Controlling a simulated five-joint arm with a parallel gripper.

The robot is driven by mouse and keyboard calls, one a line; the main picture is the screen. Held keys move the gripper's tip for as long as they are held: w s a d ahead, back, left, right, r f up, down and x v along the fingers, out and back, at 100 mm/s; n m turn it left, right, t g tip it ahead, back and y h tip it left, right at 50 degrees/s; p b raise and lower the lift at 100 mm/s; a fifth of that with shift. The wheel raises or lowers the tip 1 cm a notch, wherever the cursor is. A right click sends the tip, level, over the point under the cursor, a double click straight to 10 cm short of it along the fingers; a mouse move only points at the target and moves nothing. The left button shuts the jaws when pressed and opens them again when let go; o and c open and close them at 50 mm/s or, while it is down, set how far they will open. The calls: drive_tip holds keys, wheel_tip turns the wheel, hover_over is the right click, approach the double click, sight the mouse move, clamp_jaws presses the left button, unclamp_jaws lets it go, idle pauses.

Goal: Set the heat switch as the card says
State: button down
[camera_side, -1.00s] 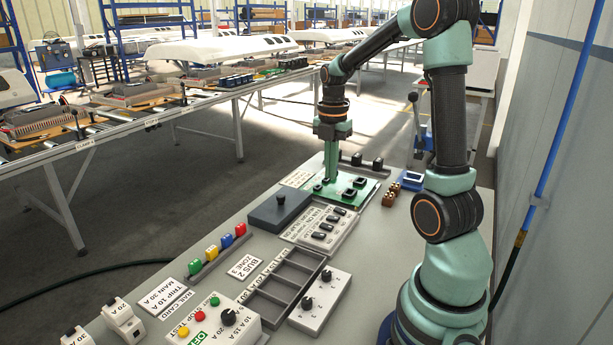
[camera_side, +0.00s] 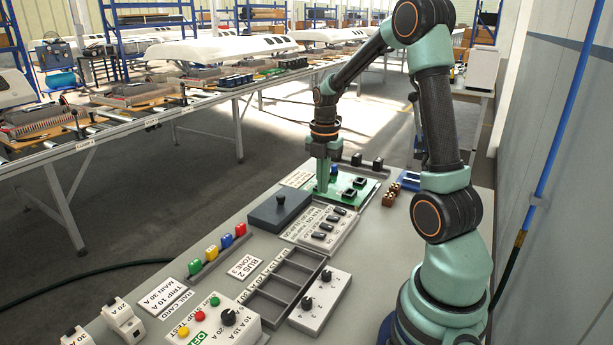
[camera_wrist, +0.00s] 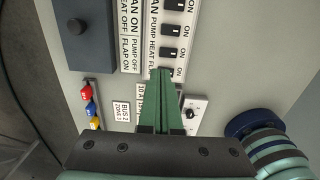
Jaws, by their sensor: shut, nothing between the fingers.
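A white panel with a row of black rocker switches shows in the side view, and the heat switch (camera_side: 326,227) appears to be third from the far end. In the wrist view the labels beside the row read fan, pump, heat and partly flap, and the heat switch (camera_wrist: 168,52) lies just beyond my fingertips. The card (camera_wrist: 128,25) reads fan on, pump off, heat off, flap on. I cannot tell which way the heat rocker is tipped. My gripper (camera_side: 322,189) is shut and empty, raised above the bench; its fingertips (camera_wrist: 163,71) partly cover the row's near end.
A grey box with a black knob (camera_side: 280,210) stands left of the card. A green board (camera_side: 355,187) lies behind the panel. An empty compartment tray (camera_side: 286,281) and a white box with dials (camera_side: 319,300) stand nearer the camera. Coloured blocks (camera_side: 211,252) sit at left.

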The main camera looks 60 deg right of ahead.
sight(321, 224)
wheel_tip(321, 224, down, 10)
drive_tip(key=shift+w+r, duration=0.15)
idle(0.5)
drive_tip(key=shift+w+f, duration=0.1)
drive_tip(key=shift+f, duration=0.1)
drive_tip(key=shift+r, duration=0.1)
drive_tip(key=shift+s+r, duration=0.25)
drive_tip(key=shift+s, duration=0.55)
